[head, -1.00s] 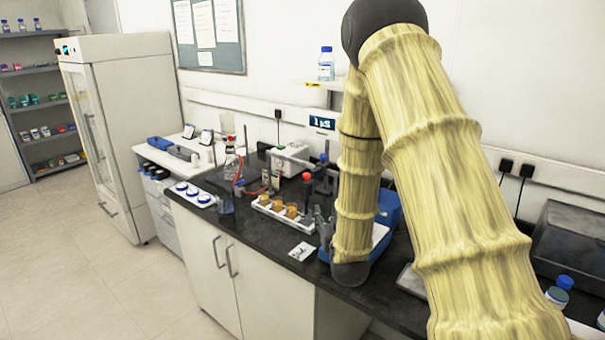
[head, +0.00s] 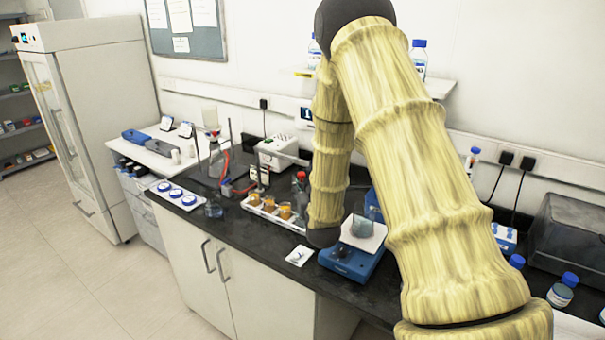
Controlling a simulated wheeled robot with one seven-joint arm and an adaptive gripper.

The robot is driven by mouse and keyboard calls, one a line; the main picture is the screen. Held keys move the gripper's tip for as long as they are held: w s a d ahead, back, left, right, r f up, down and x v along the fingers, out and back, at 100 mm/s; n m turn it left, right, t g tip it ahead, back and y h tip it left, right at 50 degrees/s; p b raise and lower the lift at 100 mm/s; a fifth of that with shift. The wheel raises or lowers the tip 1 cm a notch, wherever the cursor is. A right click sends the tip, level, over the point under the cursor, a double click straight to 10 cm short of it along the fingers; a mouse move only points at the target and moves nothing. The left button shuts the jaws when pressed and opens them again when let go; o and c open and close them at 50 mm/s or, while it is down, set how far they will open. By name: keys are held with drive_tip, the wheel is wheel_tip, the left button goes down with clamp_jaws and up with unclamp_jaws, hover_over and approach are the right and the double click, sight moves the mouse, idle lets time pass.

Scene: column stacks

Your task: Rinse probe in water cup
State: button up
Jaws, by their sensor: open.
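I cannot pick out the probe for certain; a slim dark upright item with a red top (head: 301,180) stands just left of my arm. I cannot tell which vessel is the water cup. A small beaker with greyish contents (head: 362,228) stands on the white top of a blue bench device (head: 350,262). A small clear beaker (head: 213,209) stands on the bench at the left. A white tray (head: 262,214) holds several cups with orange-brown contents (head: 284,211). My arm reaches over the bench and hides part of it; my gripper does not show clearly.
The black bench (head: 240,235) has white cupboards below. A tray of blue-lidded jars (head: 176,195) stands at its left end, a small white card (head: 299,255) near its front edge. A dark box (head: 570,255) and blue-capped bottles (head: 562,290) are at right. The floor at left is clear.

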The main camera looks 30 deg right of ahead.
sight(302, 176)
drive_tip(key=shift+p+x, duration=0.75)
drive_tip(key=shift+x, duration=1.65)
drive_tip(key=shift+s+d, duration=0.1)
drive_tip(key=shift+d, duration=0.05)
clamp_jaws()
